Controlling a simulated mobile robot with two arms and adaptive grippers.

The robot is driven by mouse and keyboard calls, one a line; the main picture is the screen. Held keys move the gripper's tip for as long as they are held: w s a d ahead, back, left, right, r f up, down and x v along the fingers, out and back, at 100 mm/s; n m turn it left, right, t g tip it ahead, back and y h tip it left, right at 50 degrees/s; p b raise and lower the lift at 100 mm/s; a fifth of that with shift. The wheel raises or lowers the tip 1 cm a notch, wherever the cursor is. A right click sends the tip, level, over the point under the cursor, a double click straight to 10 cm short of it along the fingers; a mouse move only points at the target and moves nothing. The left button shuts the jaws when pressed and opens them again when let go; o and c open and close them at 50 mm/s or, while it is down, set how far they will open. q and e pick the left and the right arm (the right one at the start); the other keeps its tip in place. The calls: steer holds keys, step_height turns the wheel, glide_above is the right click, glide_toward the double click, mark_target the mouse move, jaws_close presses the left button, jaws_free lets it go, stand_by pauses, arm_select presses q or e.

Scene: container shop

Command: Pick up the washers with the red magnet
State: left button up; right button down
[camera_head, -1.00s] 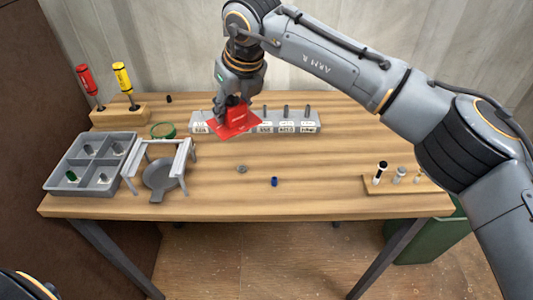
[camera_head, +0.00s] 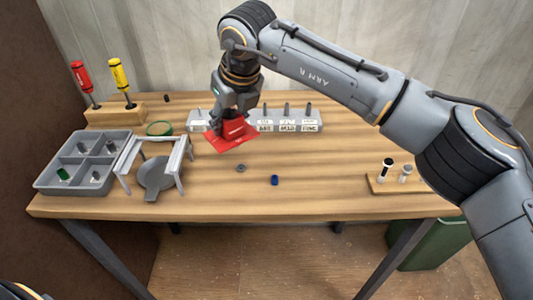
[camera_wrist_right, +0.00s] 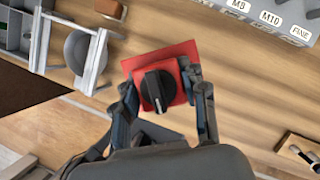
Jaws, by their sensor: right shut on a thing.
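The red magnet (camera_head: 232,135) is a flat red plate with a black knob. My right gripper (camera_head: 237,108) is shut on it and holds it tilted, in front of the grey labelled rack. In the right wrist view the red magnet (camera_wrist_right: 178,55) shows with its knob between the two fingers of the right gripper (camera_wrist_right: 160,88). A small grey ring-like piece (camera_head: 241,168), possibly a washer, lies on the table in front of the magnet. No other washers can be made out clearly. The left gripper is out of view.
A grey rack (camera_head: 303,127) with pegs stands at the back. At the left are a divided grey tray (camera_head: 68,187), a grey stand (camera_head: 183,150), a green-rimmed dish (camera_head: 160,129) and a screwdriver block (camera_head: 113,113). A blue piece (camera_head: 275,180) lies mid-table. A wooden holder (camera_head: 412,187) is at right.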

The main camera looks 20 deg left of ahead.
mark_target(232, 141)
step_height(232, 141, down, 3)
steer(key=shift+r+b, duration=0.1)
steer(key=shift+b, duration=0.9)
steer(key=shift+d+f+b, duration=0.1)
steer(key=shift+f+b, duration=0.55)
steer(key=shift+f, duration=0.1)
steer(key=shift+f+b, duration=0.35)
steer(key=shift+f, duration=0.35)
steer(key=shift+f+b, duration=1.05)
steer(key=shift+b, duration=0.05)
